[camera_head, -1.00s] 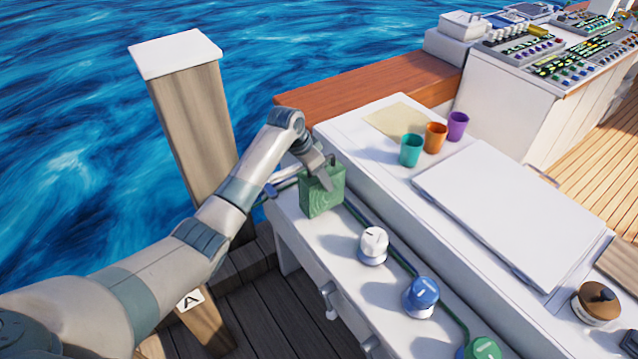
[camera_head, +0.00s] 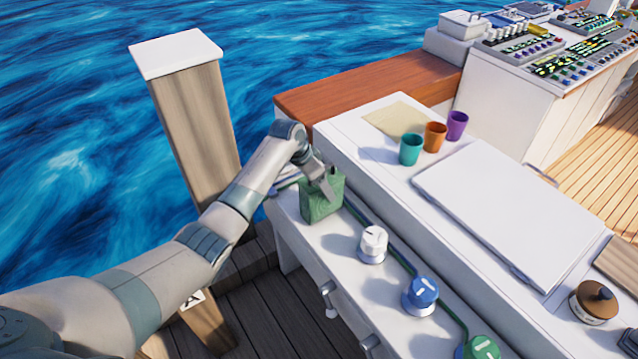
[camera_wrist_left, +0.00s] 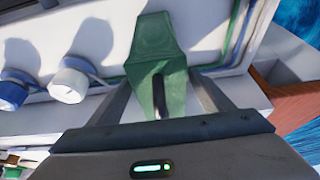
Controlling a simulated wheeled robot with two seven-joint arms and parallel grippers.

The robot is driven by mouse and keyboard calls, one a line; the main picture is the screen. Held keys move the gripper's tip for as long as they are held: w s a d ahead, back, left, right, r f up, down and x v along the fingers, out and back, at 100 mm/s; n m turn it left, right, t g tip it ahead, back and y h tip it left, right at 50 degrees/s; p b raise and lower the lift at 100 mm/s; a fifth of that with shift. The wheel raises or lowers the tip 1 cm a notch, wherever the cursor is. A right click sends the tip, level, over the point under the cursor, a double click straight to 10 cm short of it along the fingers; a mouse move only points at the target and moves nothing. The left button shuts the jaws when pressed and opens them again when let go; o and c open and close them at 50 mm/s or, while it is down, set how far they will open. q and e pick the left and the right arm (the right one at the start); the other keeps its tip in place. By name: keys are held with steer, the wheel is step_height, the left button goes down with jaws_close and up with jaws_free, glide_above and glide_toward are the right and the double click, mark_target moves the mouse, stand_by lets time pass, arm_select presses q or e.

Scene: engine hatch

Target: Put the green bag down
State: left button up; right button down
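The green bag (camera_head: 320,204) is upright on the white side counter (camera_head: 347,262), near its far left end. It appears to rest on the surface. My left gripper (camera_head: 323,187) is at the top of the bag, pointing down. In the left wrist view its fingers are spread wide, one on each side of the green bag (camera_wrist_left: 153,42). The bag's dark handle (camera_wrist_left: 159,96) stands between the fingers, apart from both. The gripper looks open. My right gripper is not in view.
A white knob (camera_head: 373,243), a blue knob (camera_head: 421,294) and a green knob (camera_head: 482,349) line the counter. A raised white top (camera_head: 385,165) behind holds teal (camera_head: 411,150), orange (camera_head: 435,137) and purple cups (camera_head: 457,125). A wooden post (camera_head: 195,120) stands left.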

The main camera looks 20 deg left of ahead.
arm_select(q)
steer(key=shift+r, duration=0.1)
steer(key=shift+s+a+r, duration=0.1)
steer(key=shift+a+r, duration=0.05)
steer(key=shift+r, duration=0.25)
steer(key=b+v, duration=0.1)
steer(key=v, duration=0.9)
steer(key=shift+s+r, duration=0.15)
steer(key=shift+r, duration=0.15)
steer(key=shift+s+r, duration=0.1)
steer(key=shift+r, duration=0.1)
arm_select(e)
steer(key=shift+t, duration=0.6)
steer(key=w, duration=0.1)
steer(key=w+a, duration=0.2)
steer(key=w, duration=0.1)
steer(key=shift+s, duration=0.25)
